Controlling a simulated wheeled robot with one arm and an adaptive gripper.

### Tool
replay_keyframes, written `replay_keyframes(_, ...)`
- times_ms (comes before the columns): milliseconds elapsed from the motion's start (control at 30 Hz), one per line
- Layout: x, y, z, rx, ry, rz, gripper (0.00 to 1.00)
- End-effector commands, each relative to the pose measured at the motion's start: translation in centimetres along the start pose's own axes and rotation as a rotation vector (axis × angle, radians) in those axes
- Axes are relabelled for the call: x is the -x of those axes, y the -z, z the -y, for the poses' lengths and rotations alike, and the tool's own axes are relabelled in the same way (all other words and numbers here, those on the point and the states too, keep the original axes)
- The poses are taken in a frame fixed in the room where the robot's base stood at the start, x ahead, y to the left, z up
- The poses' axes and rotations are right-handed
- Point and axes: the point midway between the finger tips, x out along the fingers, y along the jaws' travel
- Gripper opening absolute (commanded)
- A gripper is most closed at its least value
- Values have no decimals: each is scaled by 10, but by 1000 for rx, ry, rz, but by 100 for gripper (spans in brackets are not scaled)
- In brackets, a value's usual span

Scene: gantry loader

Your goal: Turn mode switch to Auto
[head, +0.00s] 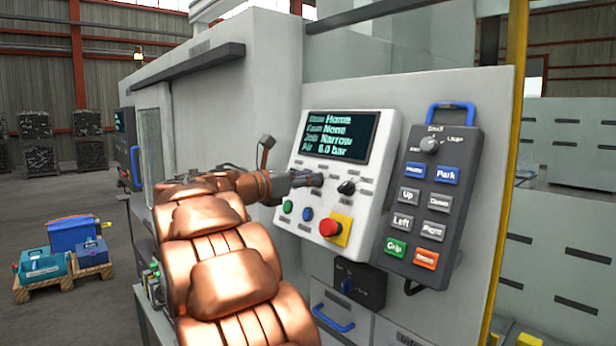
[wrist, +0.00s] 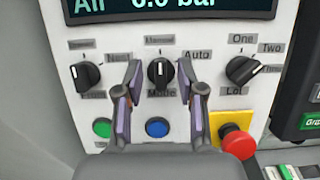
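The mode switch (wrist: 161,74) is a black rotary knob in the middle of the wrist view. Its white pointer stands upright, toward the label above that seems to read Manual (wrist: 160,40). The Auto label (wrist: 197,55) is up and right of the knob. My gripper (wrist: 160,68) is open, with one finger on each side of the knob; gaps show, and I cannot tell its distance from the panel. In the head view my gripper (head: 312,179) is at the left part of the control panel (head: 375,200), and it hides the mode switch there.
Other black knobs sit left (wrist: 86,74) and right (wrist: 243,70) of the mode switch. Below are a green button (wrist: 102,128), a blue button (wrist: 157,128) and a red emergency stop (wrist: 238,142). A grey pendant (head: 437,195) hangs right of the panel.

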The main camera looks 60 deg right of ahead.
Motion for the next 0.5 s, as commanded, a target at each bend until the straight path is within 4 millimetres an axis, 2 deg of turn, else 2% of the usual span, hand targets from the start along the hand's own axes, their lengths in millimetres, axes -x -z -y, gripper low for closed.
replay_keyframes(333, -4, 0, 0, -1, 0, 1, 39)
replay_keyframes(500, -4, 0, 0, -1, 0, 1, 21)
